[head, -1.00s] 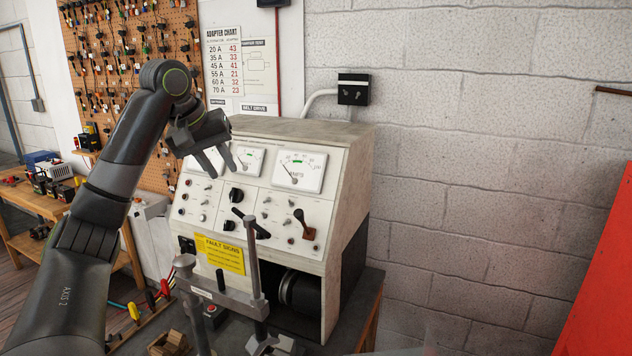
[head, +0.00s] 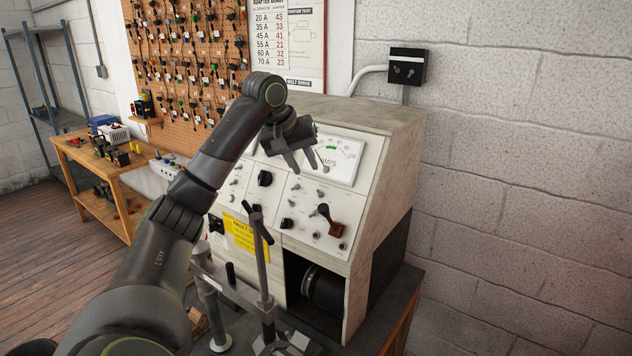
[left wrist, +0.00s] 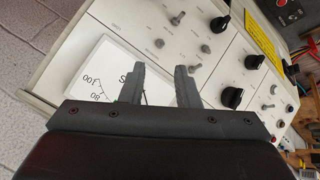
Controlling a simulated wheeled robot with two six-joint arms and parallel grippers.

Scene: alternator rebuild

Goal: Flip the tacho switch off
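The test bench panel (head: 275,207) carries several small metal toggle switches, such as one toggle (head: 321,194) below the amps meter (head: 335,157). The switch labels are too small to read, so I cannot tell which is the tacho switch. My left gripper (head: 302,166) is in front of the panel at the amps meter's left side, fingers apart and empty. In the left wrist view its fingers (left wrist: 157,84) overlap the amps meter (left wrist: 98,75), with toggles (left wrist: 178,18) and black knobs (left wrist: 232,97) beyond. My right gripper is not in view.
A brown-handled lever (head: 329,219) sticks out at the panel's right. A metal stand with an upright post (head: 261,265) stands in front of the bench. A yellow fault sign (head: 245,237) is on the panel's lower left. A block wall (head: 530,170) is at right.

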